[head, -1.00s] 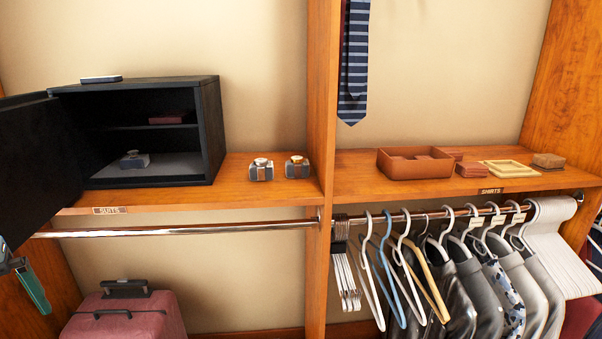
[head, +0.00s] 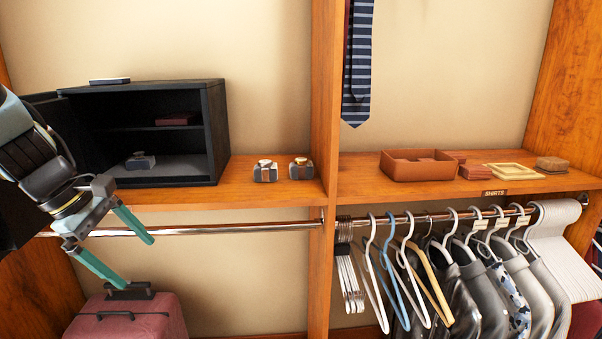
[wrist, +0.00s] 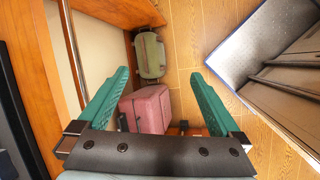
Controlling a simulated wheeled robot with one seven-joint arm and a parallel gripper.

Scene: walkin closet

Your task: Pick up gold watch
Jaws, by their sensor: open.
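Two small watches on grey cushions stand side by side on the wooden shelf, right of the safe: a left watch (head: 265,171) and a right watch (head: 301,168). Both have some warm metal tone; I cannot tell for sure which is gold. A third cushion-like item (head: 140,161) sits inside the safe. My gripper (head: 136,262) has green fingers spread wide and empty. It is left of and below the watches, in front of the hanging rod and above the suitcase. The wrist view shows the open fingers (wrist: 158,75) and no watch.
The open black safe (head: 217,130) stands on the left shelf, its door by my arm. A metal rod (head: 230,229) runs under the shelf. A pink suitcase (head: 125,322) stands below. A wooden divider (head: 323,110) rises right of the watches. The shelf front before them is clear.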

